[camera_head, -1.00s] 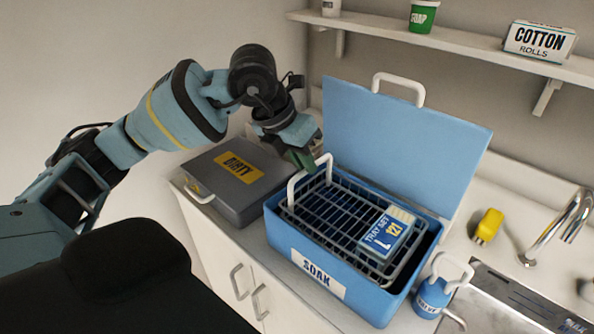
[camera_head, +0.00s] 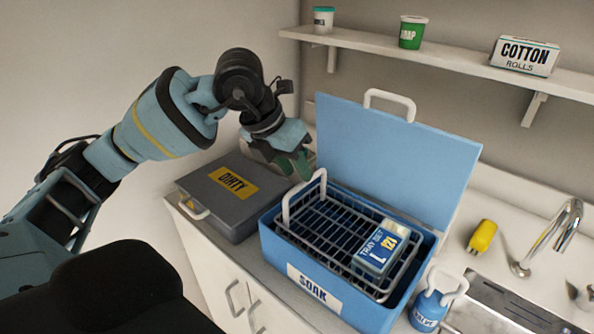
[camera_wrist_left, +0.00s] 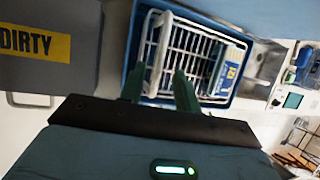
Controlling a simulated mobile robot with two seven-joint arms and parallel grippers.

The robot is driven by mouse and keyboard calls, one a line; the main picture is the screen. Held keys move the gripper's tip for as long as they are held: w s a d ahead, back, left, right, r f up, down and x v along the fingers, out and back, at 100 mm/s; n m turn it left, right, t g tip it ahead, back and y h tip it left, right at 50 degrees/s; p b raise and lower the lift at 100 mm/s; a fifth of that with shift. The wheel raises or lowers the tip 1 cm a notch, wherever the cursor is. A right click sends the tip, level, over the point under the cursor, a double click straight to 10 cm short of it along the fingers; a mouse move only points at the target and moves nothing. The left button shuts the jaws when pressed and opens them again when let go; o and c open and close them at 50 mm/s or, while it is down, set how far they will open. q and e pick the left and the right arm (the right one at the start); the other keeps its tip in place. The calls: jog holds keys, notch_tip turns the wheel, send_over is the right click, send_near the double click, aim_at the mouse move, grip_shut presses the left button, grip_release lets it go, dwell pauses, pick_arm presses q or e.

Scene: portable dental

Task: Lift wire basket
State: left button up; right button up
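The grey wire basket (camera_head: 330,232) sits inside the open blue SOAK box (camera_head: 268,240), its white handle (camera_head: 287,206) standing up at the left end. A blue and white TRAY SET cassette (camera_head: 379,252) lies in its right part. My left gripper (camera_head: 301,166) hangs above the back left of the box, close to the handle. The basket's underside is hidden. My right gripper is not in view.
The raised blue lid (camera_head: 395,150) stands behind the box. A closed grey DIRTY case (camera_head: 222,205) is at its left. A blue valve bottle (camera_head: 428,305), yellow object (camera_head: 482,236), faucet (camera_head: 545,240) and sink are at right. A shelf (camera_head: 420,57) runs above.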

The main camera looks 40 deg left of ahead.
pick_arm(q)
jog(key=v, duration=0.6)
dwell(0.4)
